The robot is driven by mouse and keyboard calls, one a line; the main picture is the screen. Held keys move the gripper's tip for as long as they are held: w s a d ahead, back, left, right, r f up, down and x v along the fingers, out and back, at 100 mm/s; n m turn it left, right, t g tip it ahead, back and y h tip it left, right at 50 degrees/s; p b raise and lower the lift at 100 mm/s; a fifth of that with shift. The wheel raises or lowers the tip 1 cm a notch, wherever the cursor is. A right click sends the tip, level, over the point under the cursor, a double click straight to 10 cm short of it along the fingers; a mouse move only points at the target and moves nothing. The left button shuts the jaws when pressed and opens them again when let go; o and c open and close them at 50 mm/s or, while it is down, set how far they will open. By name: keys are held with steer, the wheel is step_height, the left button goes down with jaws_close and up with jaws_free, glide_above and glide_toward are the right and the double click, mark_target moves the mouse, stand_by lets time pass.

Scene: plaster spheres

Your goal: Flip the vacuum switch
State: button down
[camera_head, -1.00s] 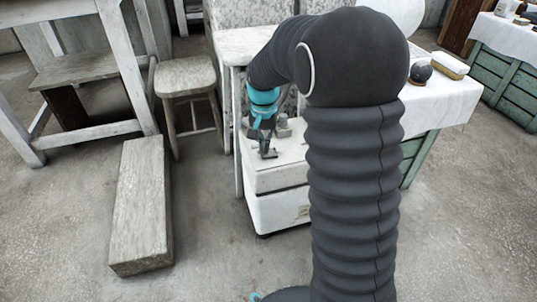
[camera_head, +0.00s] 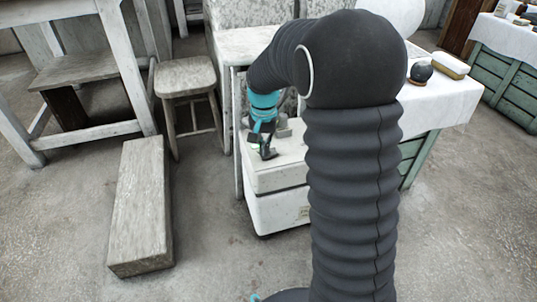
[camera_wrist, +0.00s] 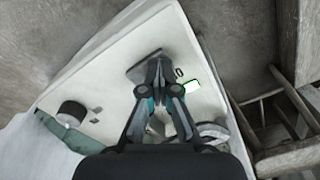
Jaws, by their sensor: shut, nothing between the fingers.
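A white cabinet top shows in the wrist view (camera_wrist: 110,70) and in the head view (camera_head: 290,172). My gripper (camera_wrist: 157,66) is shut and empty, its fingertips over a small grey square plate (camera_wrist: 141,69) on the cabinet top. I cannot tell whether they touch it. Which part is the vacuum switch I cannot tell. In the head view my gripper (camera_head: 267,153) is small, above the cabinet's front part.
On the cabinet top are a dark-sided round piece (camera_wrist: 72,114) at left and a grey round piece (camera_wrist: 212,130) at right. A wooden stool (camera_head: 186,78) stands left of the cabinet. Floor in front is clear.

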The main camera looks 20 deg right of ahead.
steer(key=shift+r+p, duration=2.9)
steer(key=shift+r, duration=0.6)
steer(key=shift+f+n, duration=0.1)
steer(key=shift+n, duration=0.3)
steer(key=s, duration=0.1)
steer(key=s+f+n, duration=0.1)
steer(key=s, duration=0.1)
steer(key=shift+s+f+n, duration=0.2)
steer(key=shift+s+n, duration=0.1)
steer(key=s+r+n+t+p, duration=0.1)
steer(key=s+r+t, duration=0.1)
steer(key=s+r, duration=0.6)
steer(key=s+r+n+t+p, duration=0.2)
steer(key=s+r, duration=0.6)
steer(key=s, duration=0.8)
steer(key=shift+d+t, duration=0.15)
steer(key=shift+t, duration=0.65)
